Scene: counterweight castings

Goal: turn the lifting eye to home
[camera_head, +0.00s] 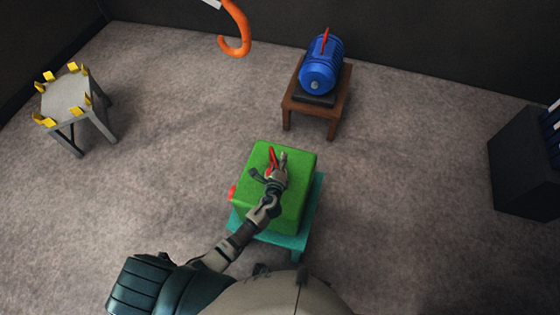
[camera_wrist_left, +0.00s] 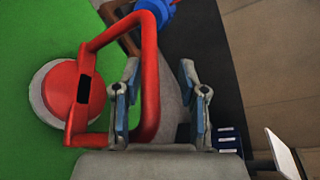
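A green block casting (camera_head: 291,207) sits on a teal stand (camera_head: 297,241). A red lifting eye (camera_head: 272,157) is on its top face. In the left wrist view the eye is a red loop (camera_wrist_left: 152,60) on a round red base with a pale rim (camera_wrist_left: 50,97), against the green face. My left gripper (camera_head: 268,165) is at the eye. In the left wrist view its two fingers (camera_wrist_left: 159,66) stand apart, with one side of the loop between them, nearer the left finger. A gap shows to the right finger. My right gripper is not in view.
A red knob (camera_head: 232,192) sticks out of the casting's left side. A blue casting (camera_head: 322,66) lies on a brown stand (camera_head: 331,115) behind. An orange hook (camera_head: 235,35) hangs at the top. A grey stand with yellow tabs (camera_head: 67,102) is left, a dark box (camera_head: 519,160) right.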

